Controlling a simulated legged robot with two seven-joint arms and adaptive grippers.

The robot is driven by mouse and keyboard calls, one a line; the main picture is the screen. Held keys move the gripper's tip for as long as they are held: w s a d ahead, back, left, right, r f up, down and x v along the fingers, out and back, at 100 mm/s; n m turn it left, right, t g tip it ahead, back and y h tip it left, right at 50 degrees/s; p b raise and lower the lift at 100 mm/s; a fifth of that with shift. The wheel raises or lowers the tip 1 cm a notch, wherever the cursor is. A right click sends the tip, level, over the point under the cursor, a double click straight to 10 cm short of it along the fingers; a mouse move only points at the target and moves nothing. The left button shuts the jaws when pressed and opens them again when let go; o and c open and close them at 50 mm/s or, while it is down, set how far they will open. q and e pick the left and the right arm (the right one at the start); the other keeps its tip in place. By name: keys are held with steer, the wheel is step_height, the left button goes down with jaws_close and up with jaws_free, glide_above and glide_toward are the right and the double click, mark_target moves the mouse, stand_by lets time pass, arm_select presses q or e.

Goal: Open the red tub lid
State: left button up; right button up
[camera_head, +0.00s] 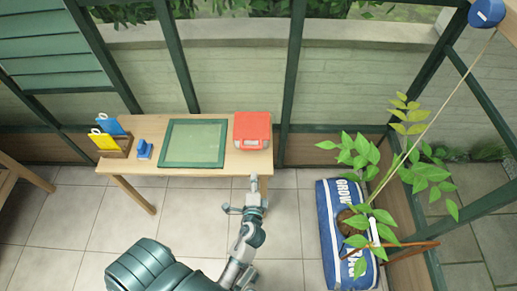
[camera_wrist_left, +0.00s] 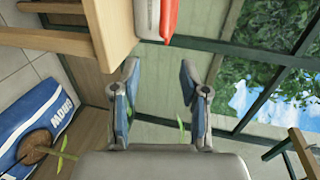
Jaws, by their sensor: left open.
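The red tub (camera_head: 252,126) stands at the right end of the wooden table, and its red lid looks closed. A pale part shows on its front side. In the left wrist view the red lid (camera_wrist_left: 170,14) and the pale tub body (camera_wrist_left: 147,20) show at the top edge, partly cut off. My left gripper (camera_head: 251,193) is in front of the table's front edge, below the tub in the head view and apart from it. In the left wrist view the left gripper (camera_wrist_left: 158,72) is open, with nothing between its fingers. My right gripper is not in view.
The wooden table (camera_head: 222,160) also carries a green-framed mat (camera_head: 193,143), a small blue object (camera_head: 145,149) and a wooden holder (camera_head: 117,150) with blue and yellow packets. A blue grow bag (camera_head: 329,215) with a plant lies on the floor at right. Tiled floor lies before the table.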

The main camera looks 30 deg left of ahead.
arm_select(q)
glide_toward(254, 148)
steer(key=a+f, duration=0.1)
steer(key=x, duration=0.3)
steer(key=b+x, duration=0.1)
steer(key=x, duration=0.2)
steer(key=b+x, duration=0.1)
steer(key=x, duration=0.1)
steer(key=shift+w+d, duration=0.15)
steer(key=shift+w, duration=0.4)
steer(key=shift+w+a+f, duration=0.1)
steer(key=shift+w+a, duration=0.25)
steer(key=shift+w, duration=0.1)
steer(key=shift+a, duration=0.15)
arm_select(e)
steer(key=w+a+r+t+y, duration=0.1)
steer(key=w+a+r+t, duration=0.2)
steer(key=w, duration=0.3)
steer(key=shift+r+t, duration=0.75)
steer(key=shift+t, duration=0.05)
arm_select(q)
steer(key=shift+f, duration=0.1)
jaws_close()
